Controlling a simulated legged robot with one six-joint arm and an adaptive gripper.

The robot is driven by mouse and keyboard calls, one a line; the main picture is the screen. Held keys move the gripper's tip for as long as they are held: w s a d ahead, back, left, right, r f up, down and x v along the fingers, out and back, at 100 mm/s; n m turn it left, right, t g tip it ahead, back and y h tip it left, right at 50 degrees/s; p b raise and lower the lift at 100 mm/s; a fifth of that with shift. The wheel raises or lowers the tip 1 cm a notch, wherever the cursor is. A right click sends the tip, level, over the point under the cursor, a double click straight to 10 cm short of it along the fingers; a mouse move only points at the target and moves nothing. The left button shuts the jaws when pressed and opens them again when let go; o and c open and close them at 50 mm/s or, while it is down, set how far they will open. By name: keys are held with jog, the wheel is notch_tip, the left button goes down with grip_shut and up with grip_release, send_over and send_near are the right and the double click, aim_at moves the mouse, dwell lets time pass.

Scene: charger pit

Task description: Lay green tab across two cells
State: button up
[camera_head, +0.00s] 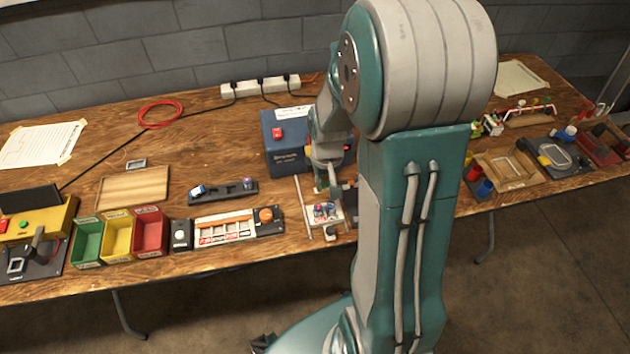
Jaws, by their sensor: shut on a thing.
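My gripper (327,183) is small in the view, just in front of the dark blue box on the bench. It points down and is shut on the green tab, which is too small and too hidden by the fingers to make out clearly. Just below the gripper in the picture is a small pale holder (318,222) with round red and blue cell ends in it. The fingertips appear over the holder's far end. I cannot tell whether the tab touches the cells. My upper arm hides the bench to the right of the holder.
The dark blue box (283,153) with a red button stands close behind the gripper. A thin rod (303,205) lies left of the holder. A panel with an orange knob (266,214) and green, yellow and red bins (150,232) are further left.

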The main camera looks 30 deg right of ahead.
jog(key=shift+s+d+f, duration=0.1)
jog(key=shift+d+f, duration=0.4)
jog(key=shift+f, duration=0.05)
jog(key=f, duration=0.1)
jog(key=a+f, duration=0.1)
jog(key=f, duration=0.2)
jog(key=shift+a, duration=0.25)
jog(key=shift+d+f, duration=0.15)
jog(key=shift+f, duration=0.4)
jog(key=shift+d+f, duration=0.15)
jog(key=shift+d, duration=0.2)
jog(key=shift+a, duration=0.3)
jog(key=shift+d, duration=0.25)
jog(key=shift+a, duration=0.25)
jog(key=shift+d, duration=0.15)
